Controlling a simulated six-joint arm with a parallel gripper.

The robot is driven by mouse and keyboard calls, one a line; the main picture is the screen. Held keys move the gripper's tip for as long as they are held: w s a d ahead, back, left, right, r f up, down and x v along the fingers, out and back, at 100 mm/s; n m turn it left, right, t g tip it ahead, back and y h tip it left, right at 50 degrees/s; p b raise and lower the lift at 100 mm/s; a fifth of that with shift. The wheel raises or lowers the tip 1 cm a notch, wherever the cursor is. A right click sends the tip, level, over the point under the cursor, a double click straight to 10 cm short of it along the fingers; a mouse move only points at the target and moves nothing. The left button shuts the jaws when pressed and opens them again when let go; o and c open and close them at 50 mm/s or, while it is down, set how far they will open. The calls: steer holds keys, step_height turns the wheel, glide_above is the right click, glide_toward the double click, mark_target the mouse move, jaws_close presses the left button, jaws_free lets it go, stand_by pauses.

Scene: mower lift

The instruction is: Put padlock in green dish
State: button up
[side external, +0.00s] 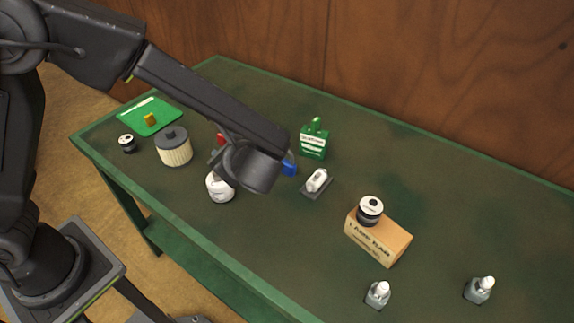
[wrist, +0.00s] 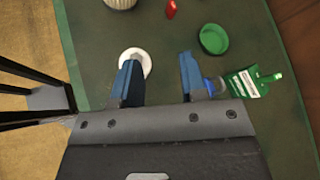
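My gripper (wrist: 158,62) is open over the table, its two blue fingers apart with bare tabletop between them. A round green dish (wrist: 213,39) lies beyond the right finger in the wrist view; my arm hides it in the side view. I cannot tell for certain which thing is the padlock. Small candidates are a red thing (wrist: 171,9), also partly seen in the side view (side external: 221,139), a blue thing (side external: 289,166) partly hidden by my wrist, and a small yellow block (side external: 150,119).
A green mat (side external: 165,113), a ribbed filter (side external: 174,149) and a white round thing (side external: 220,188) stand left. The back right is clear.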

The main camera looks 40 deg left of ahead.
steer(key=w+d+f+m+t, duration=0.2)
steer(key=d+f+m+t, duration=0.2)
steer(key=d+f+m, duration=0.15)
steer(key=m+t+h, duration=0.1)
steer(key=m+t, duration=0.4)
steer(key=m, duration=0.1)
glide_toward(292, 157)
steer(key=shift+n, duration=0.25)
steer(key=v, duration=0.5)
steer(key=shift+s+a+f, duration=0.15)
steer(key=shift+a, duration=0.15)
steer(key=shift+d+f+t, duration=0.1)
steer(key=shift+f+t, duration=0.05)
steer(key=shift+t, duration=0.15)
steer(key=x, duration=1.3)
steer(key=shift+w, duration=0.4)
steer(key=shift+c, duration=0.3)
jaws_close()
